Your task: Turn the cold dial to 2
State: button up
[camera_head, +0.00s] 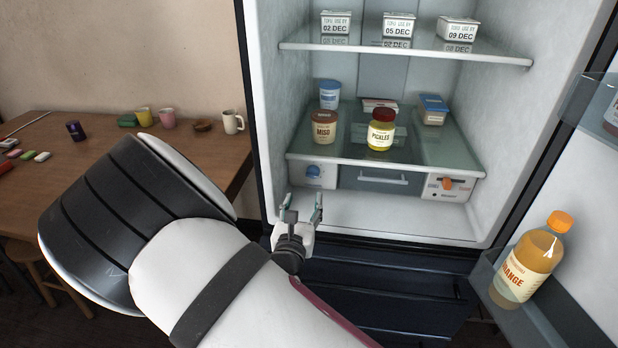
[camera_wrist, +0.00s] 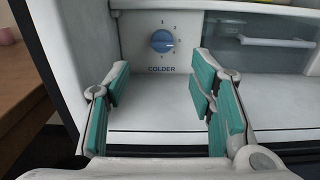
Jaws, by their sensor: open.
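The cold dial is a round blue knob (camera_head: 314,171) on a white panel at the lower left of the open fridge. In the wrist view the blue dial (camera_wrist: 162,41) has marks around it and the word COLDER below; the marks are too small to read surely. My gripper (camera_head: 304,205) is in front of and below the dial in the head view. In the wrist view my gripper (camera_wrist: 155,85) has its teal-padded fingers spread wide and empty, with the dial seen between and beyond them, apart from both.
A drawer (camera_head: 372,179) and a panel with an orange knob (camera_head: 447,184) lie right of the dial. A glass shelf (camera_head: 410,160) with jars is above. The fridge floor (camera_head: 400,217) is clear. An orange bottle (camera_head: 527,262) stands in the door at right.

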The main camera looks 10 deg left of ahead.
aim_at(312, 175)
jog(key=w, duration=0.3)
jog(key=w+b, duration=0.1)
jog(key=w, duration=0.7)
jog(key=shift+w+d+b, duration=0.15)
jog(key=shift+d+b, duration=0.15)
jog(key=shift+d, duration=0.05)
jog(key=c, duration=1.1)
